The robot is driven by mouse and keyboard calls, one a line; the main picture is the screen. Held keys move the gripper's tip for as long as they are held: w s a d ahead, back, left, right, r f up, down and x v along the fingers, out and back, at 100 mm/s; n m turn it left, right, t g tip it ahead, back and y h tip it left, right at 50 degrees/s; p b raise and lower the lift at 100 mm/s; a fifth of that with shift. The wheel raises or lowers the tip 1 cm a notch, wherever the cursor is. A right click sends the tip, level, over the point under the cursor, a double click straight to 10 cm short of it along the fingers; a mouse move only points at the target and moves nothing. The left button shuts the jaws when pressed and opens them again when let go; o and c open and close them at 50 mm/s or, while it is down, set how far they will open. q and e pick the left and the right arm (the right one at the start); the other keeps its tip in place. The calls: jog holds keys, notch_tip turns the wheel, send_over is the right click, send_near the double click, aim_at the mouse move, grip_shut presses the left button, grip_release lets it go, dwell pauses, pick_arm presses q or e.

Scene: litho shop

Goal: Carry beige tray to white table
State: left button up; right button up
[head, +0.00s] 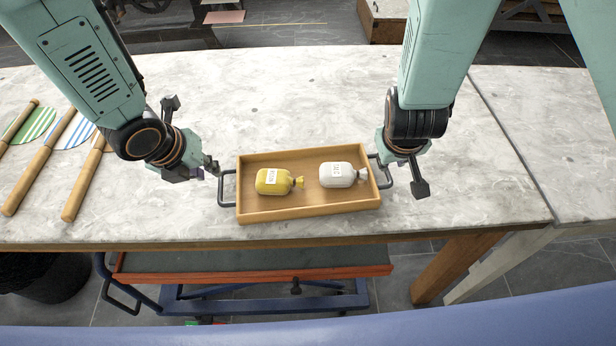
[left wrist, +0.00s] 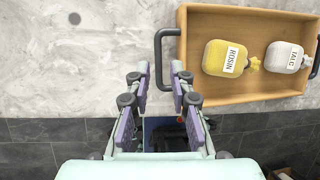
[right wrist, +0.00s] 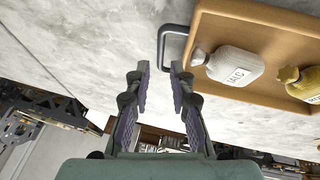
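The beige tray (head: 310,210) is a shallow wooden box with a dark bar handle at each end. It rests level near the front edge of a pale marbled table. It holds a yellow ROSIN bottle (head: 273,181) and a white TALC bottle (head: 336,175), both lying down. My left gripper (left wrist: 160,68) is open at the left handle (left wrist: 158,50), the bar lined up between its fingertips. My right gripper (right wrist: 159,66) is open at the right handle (right wrist: 162,45), also lined up between the fingertips. Contact with the handles cannot be told.
The marbled table (head: 290,100) is clear behind the tray. Wooden-handled tools (head: 35,165) with striped discs lie at the left. A second pale tabletop (head: 545,130) adjoins at the right; I cannot tell which is the white table. A blue and orange cart (head: 250,275) stands below the front edge.

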aim_at(220, 182)
pick_arm(q)
jog(key=shift+s, duration=0.1)
pick_arm(e)
jog(key=shift+s+a, duration=0.1)
jog(key=shift+s, duration=0.05)
